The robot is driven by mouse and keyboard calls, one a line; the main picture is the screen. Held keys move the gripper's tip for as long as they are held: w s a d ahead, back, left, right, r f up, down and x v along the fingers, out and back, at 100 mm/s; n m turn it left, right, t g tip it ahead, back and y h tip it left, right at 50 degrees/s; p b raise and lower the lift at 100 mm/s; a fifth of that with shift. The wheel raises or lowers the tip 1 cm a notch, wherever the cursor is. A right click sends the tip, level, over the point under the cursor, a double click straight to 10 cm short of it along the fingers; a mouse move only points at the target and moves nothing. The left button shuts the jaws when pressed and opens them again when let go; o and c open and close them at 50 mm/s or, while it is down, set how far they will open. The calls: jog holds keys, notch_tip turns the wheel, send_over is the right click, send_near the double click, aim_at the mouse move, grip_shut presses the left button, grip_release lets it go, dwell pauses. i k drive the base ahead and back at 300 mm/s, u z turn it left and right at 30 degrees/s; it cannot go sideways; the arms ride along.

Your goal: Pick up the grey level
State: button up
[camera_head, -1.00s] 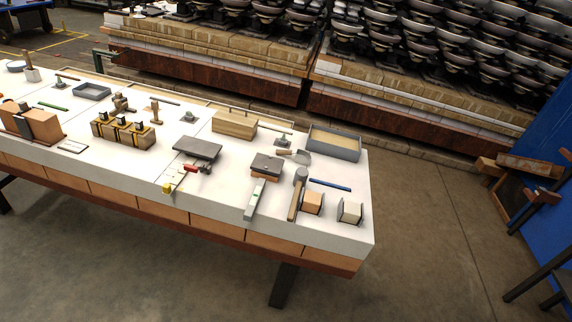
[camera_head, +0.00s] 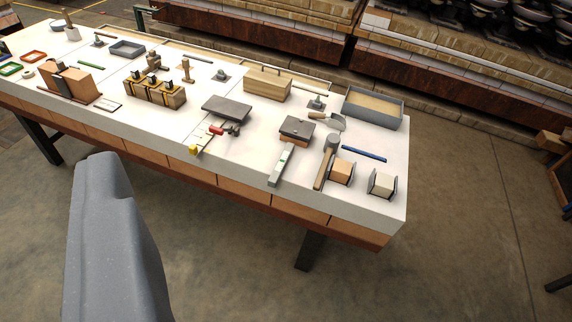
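The grey level (camera_head: 281,165) is a slim grey bar with a small green mark. It lies on the white tabletop near the front edge, right of the middle of the view, angled with its near end to the left. It lies in front of a dark flat tool on a small brick and to the left of a hammer. Nothing covers it. A large smooth grey part of my own body rises at the lower left, in front of the table. No gripper fingertips show, and nothing of mine is at the level.
On the long white table (camera_head: 386,203) a hammer (camera_head: 326,165), two small blocks, a blue bar (camera_head: 364,153) and a grey tray (camera_head: 374,108) stand right of the level. A dark plate (camera_head: 227,109) and clamp lie left. Open floor is in front.

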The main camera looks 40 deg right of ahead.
aim_at(276, 173)
jog(key=z, duration=0.05)
jog(key=i, duration=0.95)
jog(key=u, duration=0.05)
